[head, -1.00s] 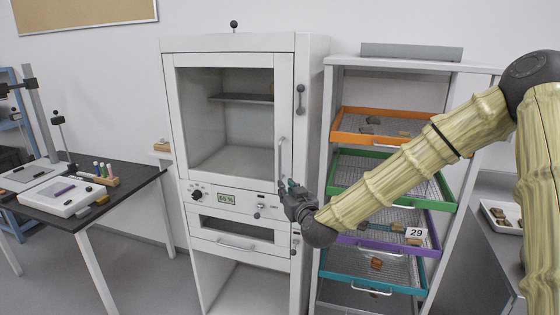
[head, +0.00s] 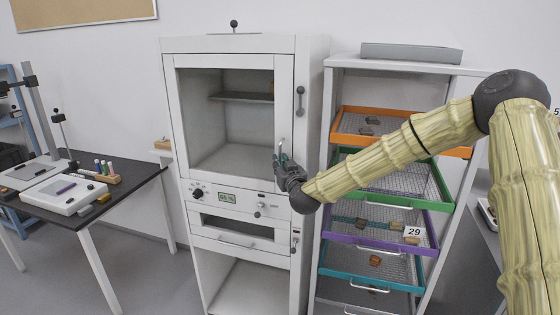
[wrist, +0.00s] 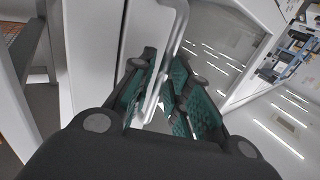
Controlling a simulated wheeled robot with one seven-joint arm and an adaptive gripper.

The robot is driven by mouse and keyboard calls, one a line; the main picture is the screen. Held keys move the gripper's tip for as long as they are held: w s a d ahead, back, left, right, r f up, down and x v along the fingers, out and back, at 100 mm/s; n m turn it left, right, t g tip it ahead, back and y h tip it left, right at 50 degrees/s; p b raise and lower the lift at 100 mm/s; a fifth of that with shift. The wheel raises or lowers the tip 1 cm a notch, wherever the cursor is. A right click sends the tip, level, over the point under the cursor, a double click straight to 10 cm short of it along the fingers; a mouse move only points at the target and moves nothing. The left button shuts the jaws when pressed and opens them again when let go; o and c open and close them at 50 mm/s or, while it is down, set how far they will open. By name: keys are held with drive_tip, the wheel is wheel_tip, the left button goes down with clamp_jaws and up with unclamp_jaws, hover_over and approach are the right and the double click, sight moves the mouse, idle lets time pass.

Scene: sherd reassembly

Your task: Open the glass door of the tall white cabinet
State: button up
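The tall white cabinet (head: 312,120) stands in the middle of the head view. Its framed glass door (head: 200,125) looks shut, with a grey shelf visible behind the pane. The door's upright bar handle (head: 283,146) is on the right side of the frame, its lower part hidden by my gripper (head: 281,161). In the wrist view the handle (wrist: 172,45) passes between the green-padded fingers of my gripper (wrist: 163,72). The fingers stand either side of the bar with some gap showing, so they look open. Contact with the bar is not clear.
A rack with coloured trays, including an orange tray (head: 345,132) and a purple tray (head: 345,240), stands close right of the cabinet, behind my arm. A dark-topped table (head: 125,185) stands left. The floor (head: 150,275) between table and cabinet is clear.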

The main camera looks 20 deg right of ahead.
drive_tip(key=shift+w, duration=0.5)
clamp_jaws()
drive_tip(key=shift+a, duration=0.1)
